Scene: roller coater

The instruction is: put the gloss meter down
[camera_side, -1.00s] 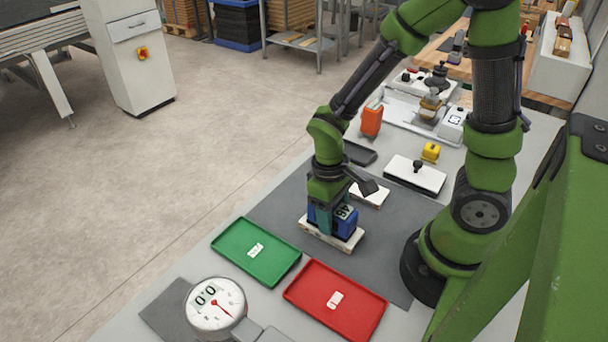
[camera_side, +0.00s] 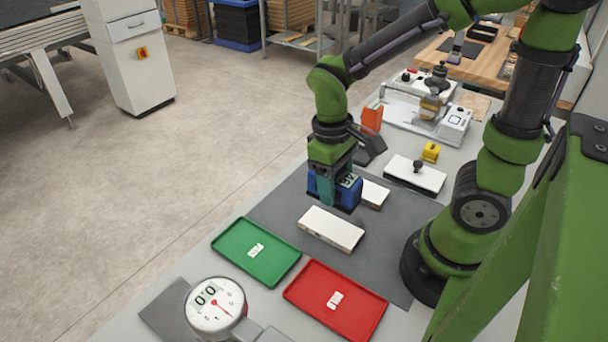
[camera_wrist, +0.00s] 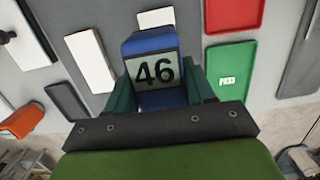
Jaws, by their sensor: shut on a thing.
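The gloss meter (camera_side: 348,190) is a blue box with a light display. It is held between the teal fingers of my gripper (camera_side: 334,188), which is shut on it. In the wrist view its display reads 46 on the meter (camera_wrist: 155,70), and the fingers of my gripper (camera_wrist: 162,92) flank it. In the side view it shows just behind a white panel (camera_side: 331,229) on the grey mat (camera_side: 285,205); it no longer covers the panel's top. Its underside is hidden, so its exact height is unclear.
A green tray (camera_side: 257,252) and a red tray (camera_side: 335,300) lie in front, each with a white label. A round dial gauge (camera_side: 215,305) stands at the front left. A smaller white block (camera_side: 375,193) is close right of the meter. A knobbed white plate (camera_side: 414,176) lies farther right.

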